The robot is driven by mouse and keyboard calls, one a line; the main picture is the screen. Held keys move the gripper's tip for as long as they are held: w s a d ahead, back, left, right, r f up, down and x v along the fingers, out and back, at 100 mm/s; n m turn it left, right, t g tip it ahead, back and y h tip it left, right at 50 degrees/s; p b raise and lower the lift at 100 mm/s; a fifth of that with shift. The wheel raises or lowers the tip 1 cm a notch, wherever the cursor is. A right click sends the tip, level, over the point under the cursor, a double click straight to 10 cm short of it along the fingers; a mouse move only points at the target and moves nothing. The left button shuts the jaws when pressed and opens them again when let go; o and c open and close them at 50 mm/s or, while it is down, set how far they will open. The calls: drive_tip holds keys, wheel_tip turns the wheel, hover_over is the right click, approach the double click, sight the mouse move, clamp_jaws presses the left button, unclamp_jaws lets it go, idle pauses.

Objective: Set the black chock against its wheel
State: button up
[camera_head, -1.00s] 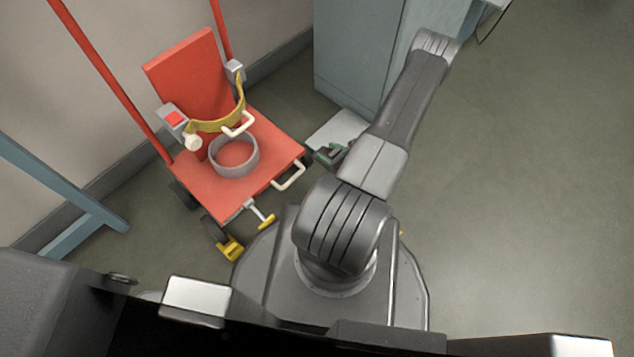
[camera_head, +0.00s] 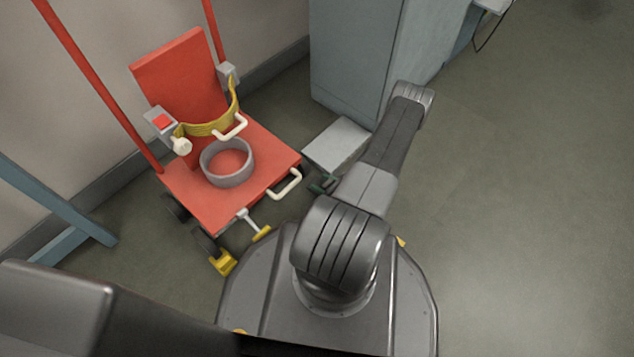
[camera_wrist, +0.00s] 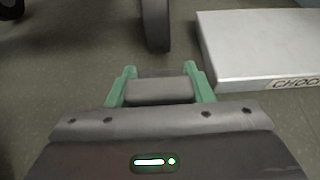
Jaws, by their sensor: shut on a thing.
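My gripper (camera_wrist: 160,78) is shut on the black chock (camera_wrist: 160,90), a dark block between its green fingers in the wrist view. In the head view my gripper (camera_head: 322,184) is low, by the right front corner of the red cart (camera_head: 200,200); the chock is not clear there. A dark wheel (camera_wrist: 155,25) stands straight ahead of the chock in the wrist view. A narrow strip of floor seems to show between them. In the head view the wheel near my gripper is mostly hidden under the cart.
A pale, low box (camera_wrist: 260,45) with partly visible lettering lies right of the wheel; it also shows in the head view (camera_head: 338,145). A yellow chock (camera_head: 222,263) sits at the cart's left front wheel (camera_head: 205,240). A blue-grey cabinet (camera_head: 355,60) stands behind.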

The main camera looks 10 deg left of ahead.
sight(317, 184)
drive_tip(key=w+a, duration=0.1)
drive_tip(key=a+b, duration=0.1)
drive_tip(key=shift+w+a+f, duration=0.1)
drive_tip(key=shift+w+a, duration=0.25)
drive_tip(key=shift+d+f+b, duration=0.15)
drive_tip(key=shift+f+b, duration=0.2)
drive_tip(key=shift+f, duration=0.2)
drive_tip(key=o, duration=1.3)
drive_tip(key=shift+f, duration=0.1)
drive_tip(key=shift+s+d+r, duration=0.15)
drive_tip(key=shift+d+r, duration=0.05)
drive_tip(key=shift+r, duration=0.15)
drive_tip(key=p+v, duration=0.3)
drive_tip(key=v, duration=0.8)
drive_tip(key=shift+s+d+p, duration=0.15)
drive_tip(key=shift+s+p, duration=0.05)
drive_tip(key=shift+p, duration=0.15)
